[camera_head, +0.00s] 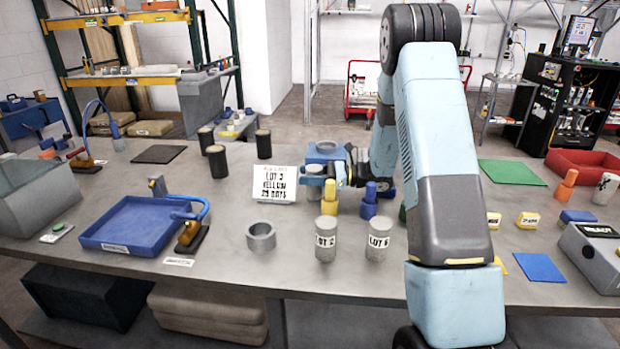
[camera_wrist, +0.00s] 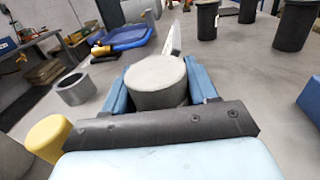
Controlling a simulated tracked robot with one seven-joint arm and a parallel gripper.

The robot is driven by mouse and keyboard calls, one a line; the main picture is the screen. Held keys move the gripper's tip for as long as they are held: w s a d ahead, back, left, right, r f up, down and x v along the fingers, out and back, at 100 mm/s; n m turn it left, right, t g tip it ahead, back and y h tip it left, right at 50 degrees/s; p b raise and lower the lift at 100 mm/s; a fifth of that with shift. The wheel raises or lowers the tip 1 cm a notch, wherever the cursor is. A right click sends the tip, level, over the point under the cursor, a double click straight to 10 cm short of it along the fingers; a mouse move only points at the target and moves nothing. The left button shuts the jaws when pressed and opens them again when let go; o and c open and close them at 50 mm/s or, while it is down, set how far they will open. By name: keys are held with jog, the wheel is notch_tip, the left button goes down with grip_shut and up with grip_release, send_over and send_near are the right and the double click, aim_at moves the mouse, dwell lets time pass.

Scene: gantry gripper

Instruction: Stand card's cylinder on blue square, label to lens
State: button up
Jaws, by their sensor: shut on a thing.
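My gripper (camera_head: 325,163) is shut on a grey cylinder (camera_head: 314,187) just right of the card. In the wrist view the grey cylinder (camera_wrist: 157,82) sits upright between the blue fingers; its label is not visible. Two more grey cylinders stand in front: one labelled LOT 2 (camera_head: 325,240) and one whose LOT number I cannot read surely (camera_head: 378,240). The flat blue square (camera_head: 540,267) lies bare at the right. I cannot identify the lens surely.
A yellow stepped peg (camera_head: 329,200) and a blue one (camera_head: 369,203) stand near my gripper. A grey ring (camera_head: 261,237) and blue tray (camera_head: 140,224) are left. Black cylinders (camera_head: 216,162) stand behind. A grey READY box (camera_head: 594,255) stands right of the blue square.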

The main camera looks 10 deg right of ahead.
jog(key=shift+w+a+f, duration=0.1)
jog(key=shift+a+f, duration=0.25)
jog(key=shift+f, duration=0.05)
jog(key=o, duration=1.4)
jog(key=shift+d, duration=0.1)
